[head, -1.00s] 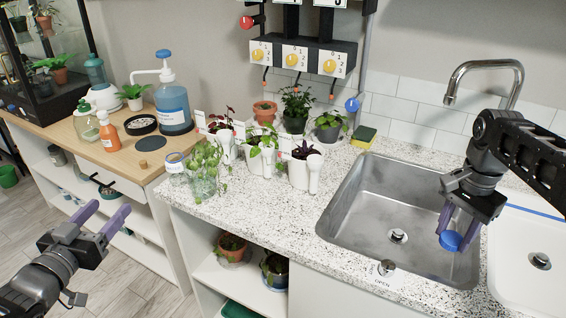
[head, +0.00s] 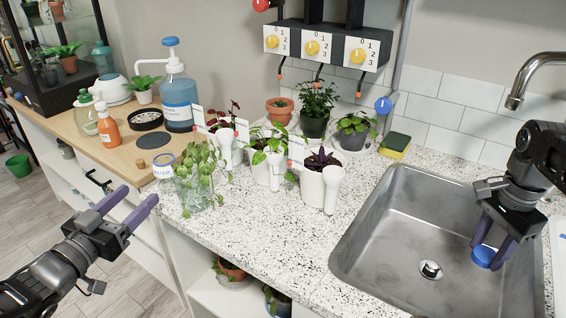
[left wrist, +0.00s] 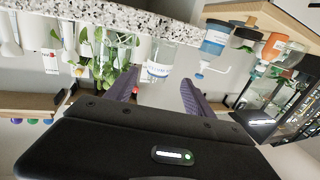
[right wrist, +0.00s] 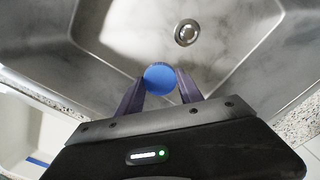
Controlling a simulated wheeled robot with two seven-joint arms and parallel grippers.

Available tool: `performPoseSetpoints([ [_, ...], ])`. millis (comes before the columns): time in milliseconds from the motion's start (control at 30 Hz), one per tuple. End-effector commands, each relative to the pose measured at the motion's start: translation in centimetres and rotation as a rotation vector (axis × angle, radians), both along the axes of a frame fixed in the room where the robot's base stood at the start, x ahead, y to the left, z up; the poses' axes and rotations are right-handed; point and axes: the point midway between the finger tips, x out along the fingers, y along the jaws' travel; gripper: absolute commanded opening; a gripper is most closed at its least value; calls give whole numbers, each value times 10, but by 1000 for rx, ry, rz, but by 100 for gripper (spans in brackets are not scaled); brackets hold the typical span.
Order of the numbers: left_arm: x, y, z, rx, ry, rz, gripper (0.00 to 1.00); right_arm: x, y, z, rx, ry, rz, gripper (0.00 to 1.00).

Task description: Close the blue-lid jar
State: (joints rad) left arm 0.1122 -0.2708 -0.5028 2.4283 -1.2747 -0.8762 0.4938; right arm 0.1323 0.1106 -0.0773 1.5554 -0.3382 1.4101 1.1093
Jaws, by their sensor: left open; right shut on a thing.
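A blue lid (head: 485,257) is held between the fingers of my right gripper (head: 490,250), above the sink. The lid (right wrist: 160,78) also shows between the fingertips in the right wrist view. A small clear jar (head: 163,166) with a pale, blue-edged label stands at the counter's left edge, next to a glass holding a leafy plant. I see no lid on this jar. My left gripper (head: 141,194) is open and empty, left of the counter and short of the jar. In the left wrist view the jar (left wrist: 159,62) lies ahead, roughly between the open fingers.
The plant glass (head: 200,190) stands close to the jar's right. White pots (head: 312,188) stand farther right. A wooden bench (head: 118,155) with bottles is behind left. The steel sink (head: 385,235) is at the right, under a tap (head: 530,75). Speckled counter between is clear.

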Motion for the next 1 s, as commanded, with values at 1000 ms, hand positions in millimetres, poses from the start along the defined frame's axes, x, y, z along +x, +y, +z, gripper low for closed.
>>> performPoseSetpoints([
  [1000,68,-19,1,0,1,1,62,0,0,-6,0,0,1,0],
])
